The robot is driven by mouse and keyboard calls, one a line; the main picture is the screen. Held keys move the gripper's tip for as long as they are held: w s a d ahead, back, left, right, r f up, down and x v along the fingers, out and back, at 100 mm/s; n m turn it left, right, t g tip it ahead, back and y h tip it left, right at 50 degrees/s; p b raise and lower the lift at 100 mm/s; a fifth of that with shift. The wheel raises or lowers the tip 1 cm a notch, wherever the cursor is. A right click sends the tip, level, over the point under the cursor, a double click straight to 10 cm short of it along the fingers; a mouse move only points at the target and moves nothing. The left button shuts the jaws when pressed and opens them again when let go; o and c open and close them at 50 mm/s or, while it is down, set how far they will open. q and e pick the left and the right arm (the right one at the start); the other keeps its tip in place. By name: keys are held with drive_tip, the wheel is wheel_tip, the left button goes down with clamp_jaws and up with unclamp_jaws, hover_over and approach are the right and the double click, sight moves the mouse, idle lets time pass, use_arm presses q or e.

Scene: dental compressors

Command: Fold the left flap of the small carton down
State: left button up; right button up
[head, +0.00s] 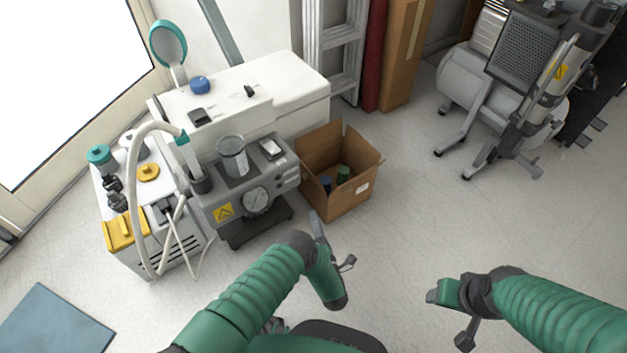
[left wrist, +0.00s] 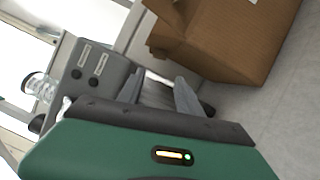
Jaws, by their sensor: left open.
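The small brown carton (head: 345,197) stands on the floor beside the grey compressor, its top open and flaps raised at the back and right. Its left flap is hard to make out against the compressor. Dark and green items lie inside. In the left wrist view the carton (left wrist: 240,42) is at the upper right, with a flap edge sticking out on its left. My left gripper (head: 333,243) is open and empty, in front of the carton and apart from it; its two fingers show in the left wrist view (left wrist: 158,95). My right gripper (head: 448,317) has its fingers apart and looks empty, at the lower right.
The grey compressor (head: 226,206) with a gauge stands close on the carton's left. A white cabinet (head: 290,90) is behind it, and a hose loops at the left. Tall brown cardboard (head: 405,55) leans behind. A wheeled machine (head: 500,85) stands at the back right. Floor right of the carton is clear.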

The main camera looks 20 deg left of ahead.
use_arm(q)
drive_tip(key=b+x, duration=0.8)
drive_tip(key=x, duration=0.7)
drive_tip(key=shift+w+a, duration=0.1)
drive_tip(key=shift+c, duration=0.4)
clamp_jaws()
